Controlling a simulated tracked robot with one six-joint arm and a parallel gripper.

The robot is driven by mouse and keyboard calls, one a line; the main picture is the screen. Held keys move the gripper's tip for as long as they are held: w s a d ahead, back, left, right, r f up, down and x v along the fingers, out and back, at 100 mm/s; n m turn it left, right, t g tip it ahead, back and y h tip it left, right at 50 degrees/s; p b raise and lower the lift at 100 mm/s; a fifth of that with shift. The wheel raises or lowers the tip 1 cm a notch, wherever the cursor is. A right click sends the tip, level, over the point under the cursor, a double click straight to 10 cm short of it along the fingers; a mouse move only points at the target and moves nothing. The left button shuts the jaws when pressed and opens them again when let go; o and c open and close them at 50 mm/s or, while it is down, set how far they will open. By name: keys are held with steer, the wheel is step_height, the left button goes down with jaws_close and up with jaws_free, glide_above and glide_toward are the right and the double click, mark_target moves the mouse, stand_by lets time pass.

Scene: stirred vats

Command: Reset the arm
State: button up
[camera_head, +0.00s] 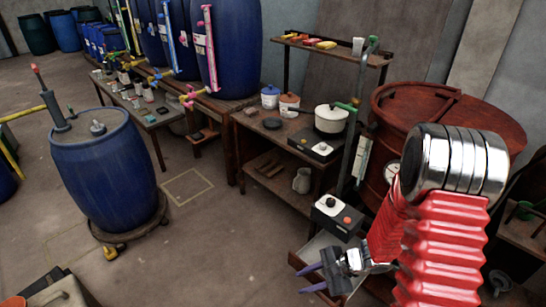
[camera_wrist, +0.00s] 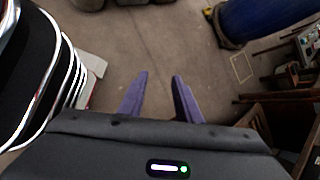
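My gripper (camera_head: 313,277) is at the lower middle of the head view, at the end of my red-sleeved arm. Its two purple fingers are spread apart with nothing between them. In the wrist view the fingers (camera_wrist: 160,95) also stand apart, with bare floor beyond them. The gripper is in front of a low tray-like surface by the bench and touches no object that I can see. The arm bends down at the right of the head view.
A blue barrel (camera_head: 103,170) stands on a wheeled dolly at left. A bench (camera_head: 237,117) holds a white pot (camera_head: 330,119) and jars. A large red vat (camera_head: 450,108) stands behind my arm. A control box (camera_head: 337,216) sits near my gripper. Floor between barrel and bench is clear.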

steer(key=s+d+r+n+t+h, duration=0.1)
steer(key=s+r+n, duration=0.3)
steer(key=r, duration=0.7)
steer(key=s+d+r+n+t+h, duration=0.1)
steer(key=s+r+n+h, duration=0.3)
steer(key=r, duration=0.8)
steer(key=s+d+r+n+t+h, duration=0.1)
steer(key=s+r+n, duration=0.5)
steer(key=r, duration=0.6)
steer(key=shift+s+d+n+t+h, duration=0.2)
steer(key=shift+d+n+t+h, duration=0.15)
steer(key=shift+d+h, duration=0.8)
